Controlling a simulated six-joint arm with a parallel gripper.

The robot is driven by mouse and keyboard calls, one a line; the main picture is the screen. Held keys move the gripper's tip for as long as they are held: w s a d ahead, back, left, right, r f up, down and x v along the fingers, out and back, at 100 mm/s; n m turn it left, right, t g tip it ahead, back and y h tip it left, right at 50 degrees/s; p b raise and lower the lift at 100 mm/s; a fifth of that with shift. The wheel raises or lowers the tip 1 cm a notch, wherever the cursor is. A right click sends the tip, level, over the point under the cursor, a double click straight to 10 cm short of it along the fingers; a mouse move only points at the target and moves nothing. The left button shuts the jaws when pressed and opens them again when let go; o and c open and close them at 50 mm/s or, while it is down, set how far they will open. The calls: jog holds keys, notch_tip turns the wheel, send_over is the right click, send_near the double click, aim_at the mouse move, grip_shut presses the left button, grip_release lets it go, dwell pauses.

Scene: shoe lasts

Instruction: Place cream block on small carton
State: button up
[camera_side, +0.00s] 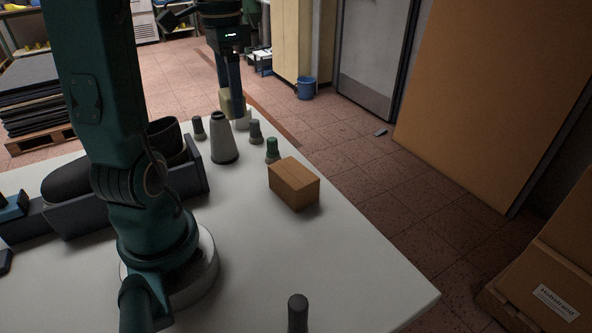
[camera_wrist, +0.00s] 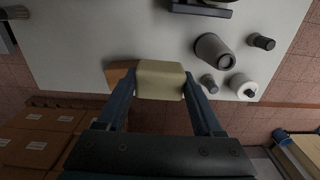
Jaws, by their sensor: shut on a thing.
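My gripper (camera_side: 234,92) is shut on the cream block (camera_side: 225,103) and holds it up past the grey cone, at the far end of the white table. In the wrist view the cream block (camera_wrist: 160,80) sits between the two fingers of my gripper (camera_wrist: 160,92). The small carton (camera_side: 294,183) is a brown box on the table, nearer the side camera and to the right of the block in that view. In the wrist view the carton (camera_wrist: 117,74) shows at the block's left, partly hidden by the block and a finger.
A grey cone (camera_side: 223,140), a green-topped bottle (camera_side: 272,150) and several small dark-topped bottles stand between gripper and carton. A dark tray (camera_side: 90,215) with a black shoe last lies left. A dark cylinder (camera_side: 298,313) stands at the front. The table right of the carton is clear.

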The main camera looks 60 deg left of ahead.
send_over(293, 172)
notch_tip(293, 172, down, 7)
jog(key=shift+a, duration=0.1)
jog(key=shift+f, duration=2.05)
jog(key=shift+f, duration=0.1)
jog(key=o, duration=1.4)
notch_tip(293, 172, up, 11)
jog(key=s+d+t, duration=0.2)
jog(key=s+d, duration=0.1)
jog(key=s+d+f+t, duration=0.1)
jog(key=s+d, duration=0.2)
jog(key=d, duration=0.1)
jog(key=s+d+f+t, duration=0.1)
jog(key=s+d+t, duration=0.1)
jog(key=s+d, duration=0.1)
jog(key=shift+s+d+t, duration=0.3)
jog(key=shift+s+d, duration=0.05)
jog(key=shift+s, duration=0.2)
